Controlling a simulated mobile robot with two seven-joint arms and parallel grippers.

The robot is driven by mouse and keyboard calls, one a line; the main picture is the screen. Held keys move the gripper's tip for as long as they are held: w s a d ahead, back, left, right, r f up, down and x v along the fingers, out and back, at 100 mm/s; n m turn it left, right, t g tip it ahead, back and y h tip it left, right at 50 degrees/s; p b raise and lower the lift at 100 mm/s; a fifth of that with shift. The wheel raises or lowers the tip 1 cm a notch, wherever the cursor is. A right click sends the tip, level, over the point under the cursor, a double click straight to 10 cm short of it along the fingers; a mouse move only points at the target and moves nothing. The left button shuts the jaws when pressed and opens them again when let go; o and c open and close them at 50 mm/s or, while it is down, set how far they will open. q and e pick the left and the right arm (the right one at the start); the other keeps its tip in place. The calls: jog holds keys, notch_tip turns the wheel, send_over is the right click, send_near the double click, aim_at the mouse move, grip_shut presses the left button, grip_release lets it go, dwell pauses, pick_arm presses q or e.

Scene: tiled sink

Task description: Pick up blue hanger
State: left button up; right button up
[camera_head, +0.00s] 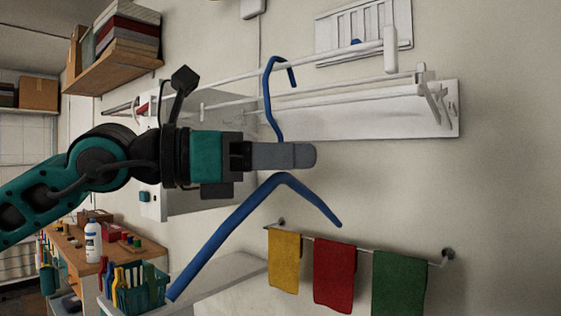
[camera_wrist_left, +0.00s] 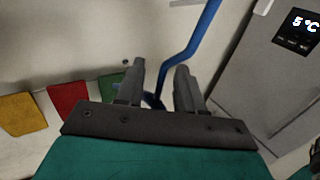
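The blue hanger (camera_head: 228,232) hangs by its hook from a white rail (camera_head: 335,55), on the tiled-sink room's wall side. Its neck runs down behind the fingers of my left gripper (camera_head: 305,155), and its two sloping arms show below them. In the left wrist view, the two grey fingers of my left gripper (camera_wrist_left: 159,68) are apart. The hanger's blue neck (camera_wrist_left: 185,57) passes down into the gap between them, with no clear contact on either finger. The part of the hanger lowest in the gap is partly hidden. My right gripper is not in view.
A white wall rack (camera_head: 435,130) is at upper right. Yellow, red (camera_head: 334,275) and green towels hang from a low bar. A grey appliance (camera_wrist_left: 270,75) is at right in the wrist view.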

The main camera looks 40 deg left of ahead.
pick_arm(q)
jog(key=shift+w+d+p, duration=0.45)
jog(key=shift+w, duration=0.15)
grip_shut()
